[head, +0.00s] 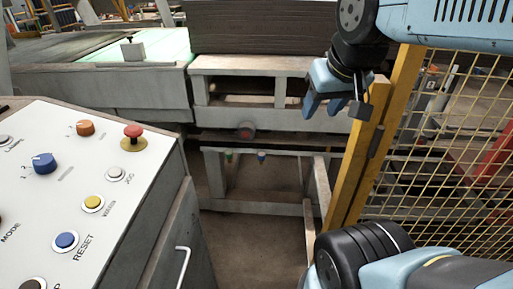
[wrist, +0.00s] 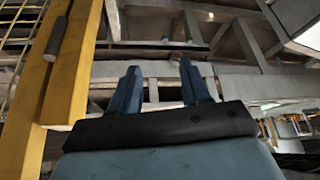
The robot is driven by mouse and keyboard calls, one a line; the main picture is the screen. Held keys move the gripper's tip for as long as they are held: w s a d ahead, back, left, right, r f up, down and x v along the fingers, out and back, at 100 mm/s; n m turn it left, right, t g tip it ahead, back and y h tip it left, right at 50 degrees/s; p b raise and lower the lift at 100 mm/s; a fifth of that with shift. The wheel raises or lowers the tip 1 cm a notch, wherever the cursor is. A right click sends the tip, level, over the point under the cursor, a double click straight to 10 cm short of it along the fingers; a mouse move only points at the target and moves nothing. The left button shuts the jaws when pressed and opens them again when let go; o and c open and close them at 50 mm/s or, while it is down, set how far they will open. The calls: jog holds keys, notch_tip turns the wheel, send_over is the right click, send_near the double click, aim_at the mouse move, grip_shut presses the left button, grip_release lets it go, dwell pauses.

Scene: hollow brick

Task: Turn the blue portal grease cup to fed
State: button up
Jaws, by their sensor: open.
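A small blue cup (head: 262,156) hangs under the grey cross-beam of the portal frame in the head view, with a small green cup (head: 228,156) to its left. They are too small to tell which way the blue cup is turned. My gripper (head: 325,103) is at the upper right of the head view, apart from the cups, above and to the right of them. In the wrist view my gripper (wrist: 158,68) has its two blue fingers spread apart with nothing between them.
A yellow post (head: 373,150) and mesh fence (head: 450,150) stand close beside my gripper; the post also shows in the wrist view (wrist: 68,75). A control panel (head: 120,200) with knobs and buttons fills the left. A red-faced round fitting (head: 246,130) sits on the beam.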

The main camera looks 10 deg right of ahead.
jog(key=w, duration=0.1)
jog(key=w+n, duration=0.1)
jog(key=w, duration=0.1)
jog(key=w+d+r+n, duration=0.1)
jog(key=w, duration=0.1)
jog(key=shift+g, duration=0.3)
jog(key=n+g, duration=0.5)
jog(key=n, duration=1.6)
send_over(261, 153)
notch_tip(261, 153, down, 37)
jog(key=shift+n, duration=0.3)
notch_tip(261, 153, down, 14)
jog(key=shift+d+f, duration=0.1)
jog(key=shift+f, duration=0.1)
